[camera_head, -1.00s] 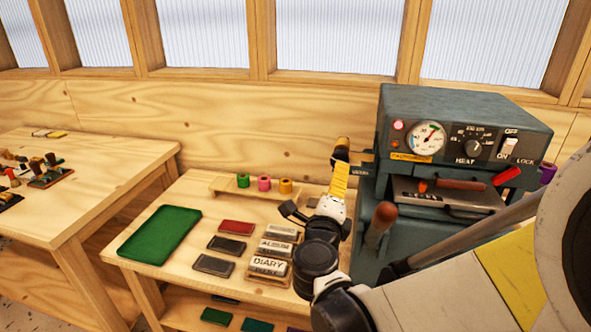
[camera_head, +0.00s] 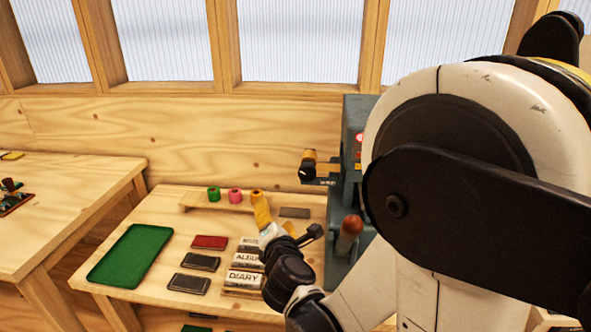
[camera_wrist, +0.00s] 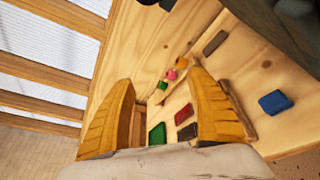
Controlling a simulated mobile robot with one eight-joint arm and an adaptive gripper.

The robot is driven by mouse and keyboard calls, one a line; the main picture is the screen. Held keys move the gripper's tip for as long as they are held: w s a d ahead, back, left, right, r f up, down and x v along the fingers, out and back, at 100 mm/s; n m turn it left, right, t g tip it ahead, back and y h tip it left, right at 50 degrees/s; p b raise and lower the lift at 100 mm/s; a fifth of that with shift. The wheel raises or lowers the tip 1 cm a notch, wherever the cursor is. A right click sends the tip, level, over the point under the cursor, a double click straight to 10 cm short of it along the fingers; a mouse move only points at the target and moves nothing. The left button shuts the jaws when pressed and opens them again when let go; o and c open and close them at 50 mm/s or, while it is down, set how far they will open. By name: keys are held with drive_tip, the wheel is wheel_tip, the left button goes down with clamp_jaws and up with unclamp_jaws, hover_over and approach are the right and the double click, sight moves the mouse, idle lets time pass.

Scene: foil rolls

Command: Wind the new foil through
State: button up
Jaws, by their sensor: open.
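Three small foil rolls stand on a low wooden rack: a green roll (camera_head: 213,194), a pink roll (camera_head: 235,196) and an orange roll (camera_head: 257,194). In the wrist view the green roll (camera_wrist: 163,86), pink roll (camera_wrist: 170,75) and orange roll (camera_wrist: 181,63) show beyond my fingers. A gold roll (camera_head: 308,165) with a dark end sits at the left side of the grey-green press (camera_head: 352,120). My arm covers most of the press. My gripper (camera_wrist: 160,78) is open and empty, with yellow fingers wide apart. In the head view my gripper (camera_head: 273,212) is near the rack's right end.
A green tray (camera_head: 131,255), a red pad (camera_head: 209,242), dark pads (camera_head: 200,261) and books lettered ALBUM and DIARY (camera_head: 243,278) lie on the bench. A dark grey bar (camera_head: 294,212) lies right of the rack. A red-brown handle (camera_head: 349,229) juts from the press.

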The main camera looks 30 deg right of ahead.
sight(307, 176)
drive_tip(key=s+d+r+n+h, duration=0.2)
drive_tip(key=d+r+n+h, duration=0.3)
drive_tip(key=d+n, duration=0.15)
drive_tip(key=shift+m, duration=0.35)
drive_tip(key=x, duration=0.5)
drive_tip(key=b+x, duration=0.1)
drive_tip(key=x, duration=0.4)
drive_tip(key=shift+w+d+r, duration=0.1)
drive_tip(key=shift+d+r, duration=0.1)
drive_tip(key=shift+d, duration=0.2)
drive_tip(key=c, duration=1.2)
